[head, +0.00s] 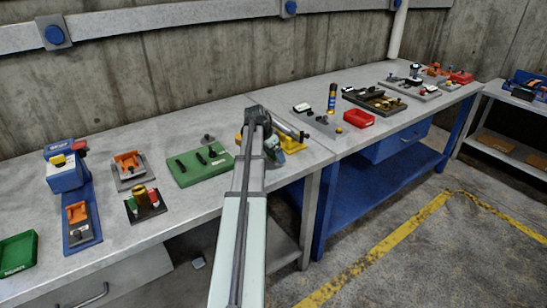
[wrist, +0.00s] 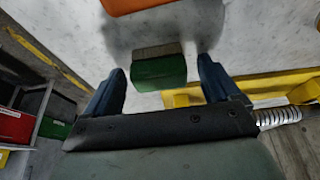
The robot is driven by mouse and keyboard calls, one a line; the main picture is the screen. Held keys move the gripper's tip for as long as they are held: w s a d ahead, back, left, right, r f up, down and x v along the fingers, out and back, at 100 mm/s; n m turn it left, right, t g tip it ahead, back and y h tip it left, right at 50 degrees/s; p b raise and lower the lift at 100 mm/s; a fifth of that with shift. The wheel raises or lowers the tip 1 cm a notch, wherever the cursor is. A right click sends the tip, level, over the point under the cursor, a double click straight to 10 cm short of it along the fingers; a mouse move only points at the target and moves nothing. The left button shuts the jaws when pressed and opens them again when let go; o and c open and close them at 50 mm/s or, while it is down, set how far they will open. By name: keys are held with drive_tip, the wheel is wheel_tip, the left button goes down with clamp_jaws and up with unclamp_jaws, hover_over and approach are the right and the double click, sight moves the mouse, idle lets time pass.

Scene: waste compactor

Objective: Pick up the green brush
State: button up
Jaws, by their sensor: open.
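The green brush (wrist: 158,72), a green block with a grey-tan strip along its far side, lies on the pale worktop in the wrist view. My gripper (wrist: 161,66) is open, with one dark blue finger to the left of the brush and one to the right. Gaps show between the fingers and the brush, and I cannot tell the height between them. In the head view my arm reaches over the bench and its end covers this spot, so I cannot make out the brush there.
An orange object (wrist: 135,5) lies just beyond the brush. A yellow frame (wrist: 262,84) is close on the right. In the head view a green board (head: 188,178) with black parts is left of my arm, and a red tray (head: 359,118) is to the right.

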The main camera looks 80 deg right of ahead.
drive_tip(key=shift+f, duration=0.1)
drive_tip(key=shift+c, duration=0.3)
drive_tip(key=c, duration=1)
wheel_tip(320, 180, up, 10)
drive_tip(key=shift+r, duration=0.1)
drive_tip(key=o, duration=0.5)
drive_tip(key=c, duration=0.4)
